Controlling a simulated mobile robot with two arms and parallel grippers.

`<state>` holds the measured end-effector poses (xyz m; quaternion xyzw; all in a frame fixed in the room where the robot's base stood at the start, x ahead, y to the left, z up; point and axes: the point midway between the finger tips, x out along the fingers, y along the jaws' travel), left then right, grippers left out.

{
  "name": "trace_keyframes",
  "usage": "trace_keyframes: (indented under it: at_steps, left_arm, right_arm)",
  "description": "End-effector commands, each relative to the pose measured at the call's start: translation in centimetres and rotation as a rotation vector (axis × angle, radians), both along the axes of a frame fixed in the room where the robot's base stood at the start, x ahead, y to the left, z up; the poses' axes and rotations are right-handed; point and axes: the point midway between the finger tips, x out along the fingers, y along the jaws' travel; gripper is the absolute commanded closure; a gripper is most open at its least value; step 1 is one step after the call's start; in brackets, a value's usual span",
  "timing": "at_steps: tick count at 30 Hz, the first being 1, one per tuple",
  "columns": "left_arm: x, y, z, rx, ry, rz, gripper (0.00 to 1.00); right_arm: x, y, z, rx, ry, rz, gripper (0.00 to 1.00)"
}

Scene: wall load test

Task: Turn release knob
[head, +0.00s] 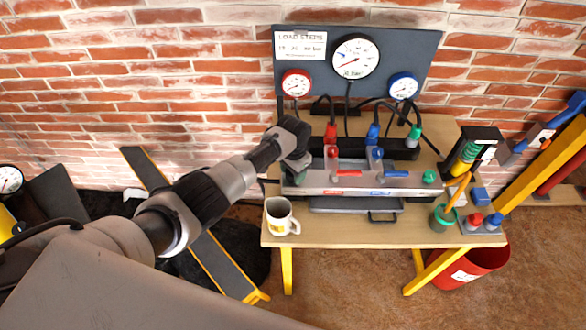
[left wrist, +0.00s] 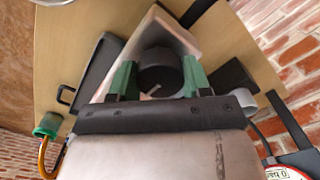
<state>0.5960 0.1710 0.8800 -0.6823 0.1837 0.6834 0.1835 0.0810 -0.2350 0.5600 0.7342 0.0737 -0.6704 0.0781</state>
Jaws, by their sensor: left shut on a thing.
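The release knob (left wrist: 160,72) is a round black knob with a small pale mark on its face, seen in the left wrist view. My left gripper (left wrist: 159,80) has its two green fingers on either side of the knob, shut on it. In the head view my left gripper (head: 297,176) reaches down to the left end of the grey bench device (head: 345,190) and hides the knob there. My right gripper is not in view.
A white mug (head: 280,217) stands at the table's front left, close to my left gripper. A gauge board (head: 430,45) with hoses stands behind. A green cup (head: 442,217) with an orange-handled tool is at right. A red bucket (head: 478,268) stands on the floor.

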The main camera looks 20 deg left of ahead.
Motion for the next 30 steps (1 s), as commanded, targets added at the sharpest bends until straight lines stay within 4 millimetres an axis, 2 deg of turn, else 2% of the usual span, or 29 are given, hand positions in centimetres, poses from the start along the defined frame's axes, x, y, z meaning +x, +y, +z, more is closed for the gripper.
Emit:
trace_keyframes:
  at_steps: [17,18,23,30]
  left_arm:
    - [0.13,0.04,0.13,-0.001,-0.003,0.038,0.76]
    - [0.13,0.04,0.14,-0.001,-0.003,0.038,0.50]
    - [0.10,0.03,0.11,-0.001,-0.003,0.037,0.26]
    - [0.05,0.03,0.07,0.000,-0.001,0.036,0.26]
  right_arm:
    - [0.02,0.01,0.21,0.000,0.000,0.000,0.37]
    - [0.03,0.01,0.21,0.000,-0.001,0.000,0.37]
    - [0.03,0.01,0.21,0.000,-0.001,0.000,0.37]
    - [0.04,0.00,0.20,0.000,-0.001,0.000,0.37]
